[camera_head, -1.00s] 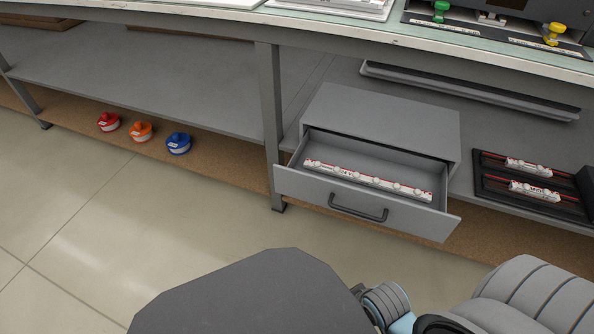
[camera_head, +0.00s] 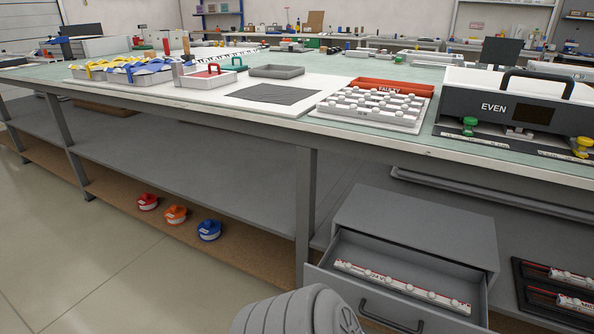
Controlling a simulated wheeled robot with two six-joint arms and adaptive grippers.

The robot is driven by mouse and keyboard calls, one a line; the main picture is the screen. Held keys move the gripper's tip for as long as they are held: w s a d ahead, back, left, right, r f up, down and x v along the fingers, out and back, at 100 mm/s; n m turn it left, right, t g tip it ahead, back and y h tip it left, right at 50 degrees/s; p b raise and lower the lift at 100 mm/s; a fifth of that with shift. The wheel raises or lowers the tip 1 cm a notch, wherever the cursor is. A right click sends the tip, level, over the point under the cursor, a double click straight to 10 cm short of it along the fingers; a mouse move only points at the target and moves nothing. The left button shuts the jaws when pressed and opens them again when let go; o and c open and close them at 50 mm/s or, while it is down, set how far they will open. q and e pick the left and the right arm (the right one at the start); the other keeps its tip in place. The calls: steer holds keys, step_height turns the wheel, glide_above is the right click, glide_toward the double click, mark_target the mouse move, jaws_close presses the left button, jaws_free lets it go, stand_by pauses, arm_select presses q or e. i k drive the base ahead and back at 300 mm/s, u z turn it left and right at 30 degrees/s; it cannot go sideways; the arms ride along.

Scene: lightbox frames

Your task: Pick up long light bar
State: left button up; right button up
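A long light bar (camera_head: 402,287), white with several round bulbs and red markings, lies in the open grey drawer (camera_head: 348,245) under the workbench. The drawer is pulled out toward me, with its dark handle (camera_head: 391,316) at the front. Part of my own arm shows at the bottom middle, in front of the drawer's left side. Neither gripper shows in this view.
A black tray (camera_head: 519,275) with shorter light bars sits right of the drawer. A table leg (camera_head: 304,205) stands left of it. Red, orange and blue round items (camera_head: 175,215) sit on the low shelf. The benchtop holds trays and a box marked EVEN (camera_head: 488,107).

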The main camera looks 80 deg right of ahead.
mark_target(437, 299)
steer(key=u, duration=0.1)
steer(key=k, duration=1.5)
steer(key=z, duration=1.15)
